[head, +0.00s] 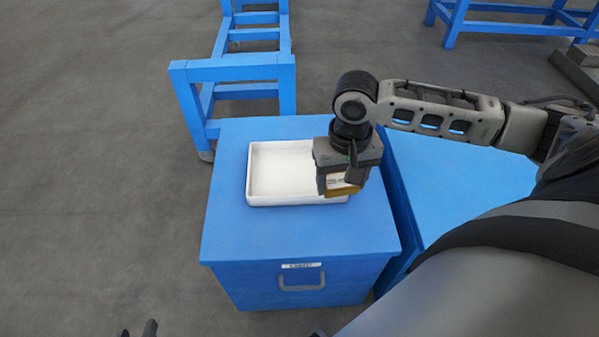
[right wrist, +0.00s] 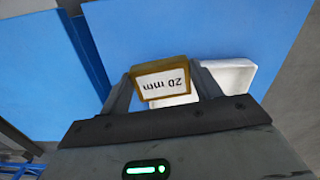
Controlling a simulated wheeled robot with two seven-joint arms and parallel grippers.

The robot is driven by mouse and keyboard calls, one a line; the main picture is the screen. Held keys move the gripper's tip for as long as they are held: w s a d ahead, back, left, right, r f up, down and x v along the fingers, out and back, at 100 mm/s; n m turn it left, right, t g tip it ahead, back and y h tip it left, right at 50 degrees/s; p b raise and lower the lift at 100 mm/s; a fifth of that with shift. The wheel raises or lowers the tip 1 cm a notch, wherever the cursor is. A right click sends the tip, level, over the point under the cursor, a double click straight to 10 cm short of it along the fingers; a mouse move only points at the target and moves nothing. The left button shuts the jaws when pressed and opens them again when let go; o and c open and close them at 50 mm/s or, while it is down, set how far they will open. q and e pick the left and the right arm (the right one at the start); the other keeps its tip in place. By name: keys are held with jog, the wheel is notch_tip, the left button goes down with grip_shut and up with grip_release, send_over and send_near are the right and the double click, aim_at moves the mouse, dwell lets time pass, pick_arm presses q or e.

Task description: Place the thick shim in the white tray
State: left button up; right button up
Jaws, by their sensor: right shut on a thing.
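The thick shim (head: 343,190) is an ochre block with a white label. In the right wrist view the shim (right wrist: 162,84) reads "20 mm", upside down. My right gripper (head: 338,180) is shut on it, one finger at each side (right wrist: 160,88). The white tray (head: 252,175) lies on the blue cabinet, and the shim and gripper cover its right end in the head view. In the right wrist view the tray (right wrist: 238,78) shows behind the shim. I cannot tell how high the shim is above it. Only dark tips of my left gripper (head: 138,331) show at the bottom edge.
The blue cabinet (head: 300,238) has a drawer handle and a label on its front. Another blue surface (head: 460,185) stands to its right, across a narrow gap. A blue frame (head: 233,70) stands behind the cabinet. Grey floor (head: 90,180) is clear at the left.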

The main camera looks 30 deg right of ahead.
jog(key=d, duration=0.1)
jog(key=d+r+m, duration=0.1)
jog(key=d, duration=0.1)
jog(key=shift+s+r, duration=0.35)
jog(key=shift+s, duration=0.05)
jog(key=shift+w+m+b, duration=0.3)
jog(key=shift+m+b, duration=0.05)
jog(key=shift+m, duration=0.05)
jog(key=w+a+f+b, duration=0.1)
jog(key=w+a+f, duration=0.2)
jog(key=w, duration=0.4)
jog(key=b, duration=0.2)
send_over(297, 188)
jog(key=f, duration=0.5)
jog(key=shift+s+d+f, duration=0.2)
jog(key=shift+f, duration=0.2)
jog(key=shift+w+a+f, duration=0.15)
jog(key=shift+w+f, duration=0.2)
jog(key=shift+f, duration=0.1)
notch_tip(297, 188, down, 3)
jog(key=shift+r+b, duration=0.1)
jog(key=shift+b, duration=0.25)
pick_arm(q)
jog(key=shift+f+t, duration=0.3)
jog(key=shift+f, duration=0.6)
pick_arm(e)
jog(key=shift+s, duration=0.1)
